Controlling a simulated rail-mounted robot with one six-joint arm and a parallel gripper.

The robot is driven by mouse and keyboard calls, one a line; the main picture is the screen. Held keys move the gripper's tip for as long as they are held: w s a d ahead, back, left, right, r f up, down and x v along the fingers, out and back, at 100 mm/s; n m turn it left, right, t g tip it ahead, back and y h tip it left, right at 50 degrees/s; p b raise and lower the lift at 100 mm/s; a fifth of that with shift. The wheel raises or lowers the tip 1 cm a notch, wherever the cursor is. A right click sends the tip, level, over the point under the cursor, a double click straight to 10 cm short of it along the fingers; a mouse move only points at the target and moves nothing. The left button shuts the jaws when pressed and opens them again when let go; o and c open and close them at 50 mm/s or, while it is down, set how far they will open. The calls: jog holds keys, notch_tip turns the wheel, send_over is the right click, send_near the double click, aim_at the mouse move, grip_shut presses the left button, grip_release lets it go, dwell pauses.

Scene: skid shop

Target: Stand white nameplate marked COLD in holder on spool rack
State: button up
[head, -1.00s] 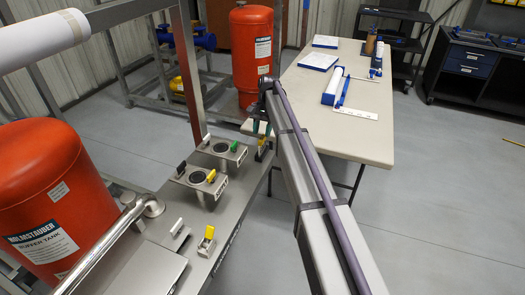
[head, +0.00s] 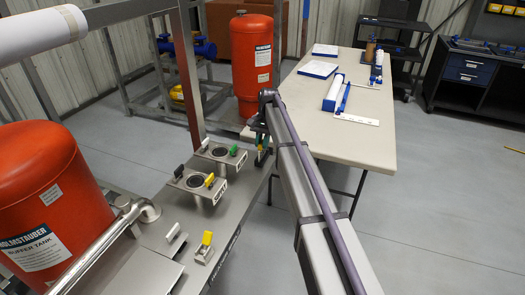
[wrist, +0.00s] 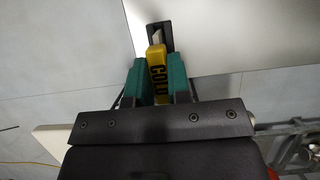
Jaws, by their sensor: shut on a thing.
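The plate I see is yellow, not white. A dark bracket-like piece (wrist: 160,33) shows just beyond the plate; I cannot tell whether they touch. In the head view my gripper (head: 262,147) is small and partly hidden by my arm, near the far right end of the steel rack (head: 243,187). On the rack are two round-holed brackets with black, green and yellow pieces (head: 209,180). A white piece (head: 173,232) and another yellow piece (head: 207,240) stand nearer.
A beige table (head: 350,145) with white and blue items stands right of my gripper. A red tank (head: 252,65) stands behind, another red tank (head: 40,185) at left. A steel upright (head: 188,75) rises beside the rack. Floor at right is clear.

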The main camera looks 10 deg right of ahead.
jog(key=shift+r+p, duration=3.5)
grip_shut()
